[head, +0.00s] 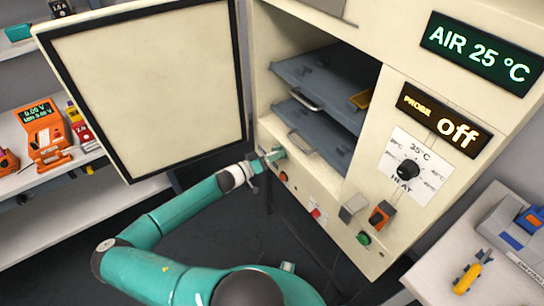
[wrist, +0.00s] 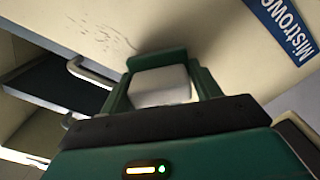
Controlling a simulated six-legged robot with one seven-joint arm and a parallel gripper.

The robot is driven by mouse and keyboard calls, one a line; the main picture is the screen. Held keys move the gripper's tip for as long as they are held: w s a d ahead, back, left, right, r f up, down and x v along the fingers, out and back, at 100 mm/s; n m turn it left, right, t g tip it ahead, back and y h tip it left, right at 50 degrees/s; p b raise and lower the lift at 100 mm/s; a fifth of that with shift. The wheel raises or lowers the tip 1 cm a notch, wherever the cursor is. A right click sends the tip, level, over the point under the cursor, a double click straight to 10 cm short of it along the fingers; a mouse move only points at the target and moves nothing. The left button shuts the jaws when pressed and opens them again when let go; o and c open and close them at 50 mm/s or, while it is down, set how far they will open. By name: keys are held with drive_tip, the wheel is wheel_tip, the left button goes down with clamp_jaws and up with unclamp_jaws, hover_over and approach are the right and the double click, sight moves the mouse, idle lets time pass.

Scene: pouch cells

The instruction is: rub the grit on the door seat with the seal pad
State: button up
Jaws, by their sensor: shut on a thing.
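My gripper (head: 270,158) is at the lower left of the cabinet opening, close to the cream front frame. In the wrist view my gripper (wrist: 160,88) is shut on a pale grey-white block, the seal pad (wrist: 162,84), with a green bar across its far end. The door seat (wrist: 200,35) is the cream face just beyond the pad. Dark specks of grit (wrist: 118,40) lie on it, left of and beyond the pad. A shadow falls beside the pad; I cannot tell if it touches the seat. The pad is too small to make out in the head view.
The cabinet door (head: 150,85) stands open at the left. Grey trays (head: 315,130) with handles sit inside the cabinet. Knobs and switches (head: 380,214) line the lower front at the right. A blue label (wrist: 285,28) is right of the pad. A side table (head: 470,240) stands at the right.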

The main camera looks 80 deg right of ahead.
sight(300, 170)
drive_tip(key=shift+s+d, duration=0.2)
drive_tip(key=shift+s+a, duration=2.55)
drive_tip(key=shift+s, duration=0.25)
drive_tip(key=shift+s+a, duration=1.2)
drive_tip(key=shift+s, duration=0.35)
drive_tip(key=shift+w+d, duration=0.2)
drive_tip(key=shift+d, duration=0.05)
drive_tip(key=shift+c, duration=0.9)
drive_tip(key=shift+w+d, duration=1.8)
drive_tip(key=shift+w, duration=0.25)
drive_tip(key=shift+w+d, duration=1.8)
drive_tip(key=shift+w, duration=0.25)
